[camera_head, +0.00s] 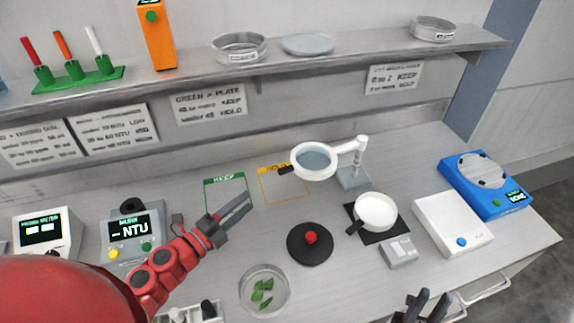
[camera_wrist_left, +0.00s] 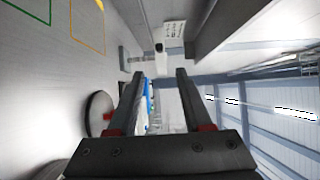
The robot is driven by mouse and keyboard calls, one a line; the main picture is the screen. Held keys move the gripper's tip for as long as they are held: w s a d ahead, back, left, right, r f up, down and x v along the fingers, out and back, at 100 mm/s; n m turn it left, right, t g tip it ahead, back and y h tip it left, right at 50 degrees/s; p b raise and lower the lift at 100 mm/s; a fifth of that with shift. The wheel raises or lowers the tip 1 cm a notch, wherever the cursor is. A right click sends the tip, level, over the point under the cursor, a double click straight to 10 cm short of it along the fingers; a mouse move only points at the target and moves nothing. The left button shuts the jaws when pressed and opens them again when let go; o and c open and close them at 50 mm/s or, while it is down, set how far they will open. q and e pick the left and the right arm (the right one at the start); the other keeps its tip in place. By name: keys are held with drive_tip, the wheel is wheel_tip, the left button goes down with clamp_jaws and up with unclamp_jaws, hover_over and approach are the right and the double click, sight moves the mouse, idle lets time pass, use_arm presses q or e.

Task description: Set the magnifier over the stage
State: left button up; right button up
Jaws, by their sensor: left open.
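The magnifier is a white ring lens (camera_head: 314,160) on a white jointed arm, with a dark tab at its left side. Its post stands on a grey base (camera_head: 353,179) at the back of the bench. In front of it a white round plate (camera_head: 377,211) with a dark handle sits on a black square; I cannot tell whether this is the stage. The lens hangs to the left of and behind this plate. My left gripper (camera_head: 243,208) is open and empty, left of the lens; its fingers also show in the left wrist view (camera_wrist_left: 160,75). My right gripper (camera_head: 428,303) is open at the front edge.
A black disc (camera_head: 309,248) with a red knob and a glass dish (camera_head: 264,291) with green leaves stand in front. Green and orange outlined squares lie behind. A white device (camera_head: 452,224) and blue device (camera_head: 485,184) stand right. A shelf (camera_head: 270,68) runs above the back.

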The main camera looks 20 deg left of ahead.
use_arm(q)
approach(280, 174)
drive_tip(key=p+x, duration=0.3)
drive_tip(key=x, duration=0.8)
drive_tip(key=shift+w+d+f, duration=0.15)
drive_tip(key=shift+w+d, duration=0.05)
drive_tip(key=shift+w, duration=0.35)
clamp_jaws()
idle(0.7)
